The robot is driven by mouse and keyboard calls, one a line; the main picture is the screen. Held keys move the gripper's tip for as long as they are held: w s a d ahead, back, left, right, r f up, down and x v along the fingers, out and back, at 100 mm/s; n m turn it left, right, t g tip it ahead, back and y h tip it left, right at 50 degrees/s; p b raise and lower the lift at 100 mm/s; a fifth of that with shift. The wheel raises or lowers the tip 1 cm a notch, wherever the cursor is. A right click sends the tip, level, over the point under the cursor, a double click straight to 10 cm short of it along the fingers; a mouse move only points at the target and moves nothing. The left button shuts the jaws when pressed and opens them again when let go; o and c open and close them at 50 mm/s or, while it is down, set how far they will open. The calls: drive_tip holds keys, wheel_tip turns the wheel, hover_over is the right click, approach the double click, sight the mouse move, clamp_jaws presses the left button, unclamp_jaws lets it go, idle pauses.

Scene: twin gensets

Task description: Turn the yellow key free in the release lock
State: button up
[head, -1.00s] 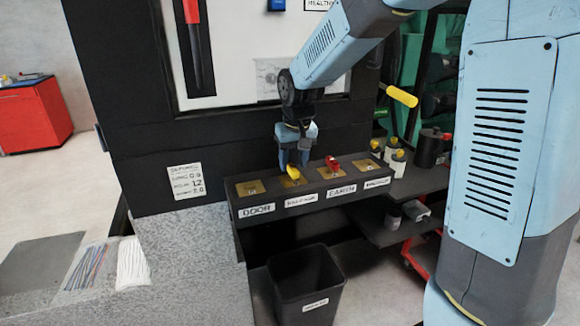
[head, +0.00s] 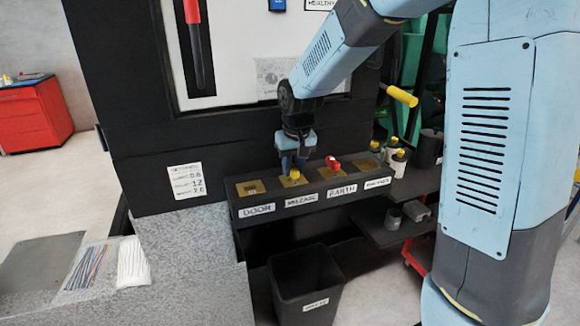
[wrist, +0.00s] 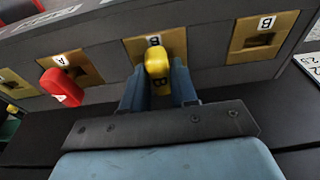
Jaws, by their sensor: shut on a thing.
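The yellow key (head: 295,174) stands in the second lock from the left on the lock panel, whose label reads roughly RELEASE (head: 301,200). My gripper (head: 294,168) comes down from above and is shut on the yellow key. In the wrist view the yellow key (wrist: 157,65) sits between my two fingers (wrist: 159,88), in front of a brass plate (wrist: 170,42) marked B. The slot under the key is hidden by the key. A red key (head: 333,163) stands in the EARTH lock to the right; it also shows in the wrist view (wrist: 62,88).
The DOOR lock plate (head: 250,188) on the left holds no key. A fourth plate (head: 369,174) is at the right end. A black bin (head: 306,285) stands below the panel. Several bottles (head: 398,160) stand on a shelf at right.

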clamp_jaws()
drive_tip(key=n, duration=0.2)
drive_tip(key=n+y, duration=0.1)
drive_tip(key=n, duration=0.2)
drive_tip(key=shift+w+d, duration=0.1)
drive_tip(key=shift+w, duration=0.1)
drive_tip(key=n+g, duration=0.1)
drive_tip(key=n, duration=0.3)
drive_tip(key=n+g, duration=0.1)
drive_tip(key=n, duration=0.4)
drive_tip(key=shift+n+y, duration=0.4)
drive_tip(key=n, duration=0.3)
drive_tip(key=shift+s+r+n+g, duration=0.1)
drive_tip(key=shift+r+n+g, duration=0.2)
drive_tip(key=shift+g, duration=0.1)
drive_tip(key=shift+d, duration=0.1)
drive_tip(key=o, duration=0.9)
unclamp_jaws()
drive_tip(key=shift+c, duration=0.2)
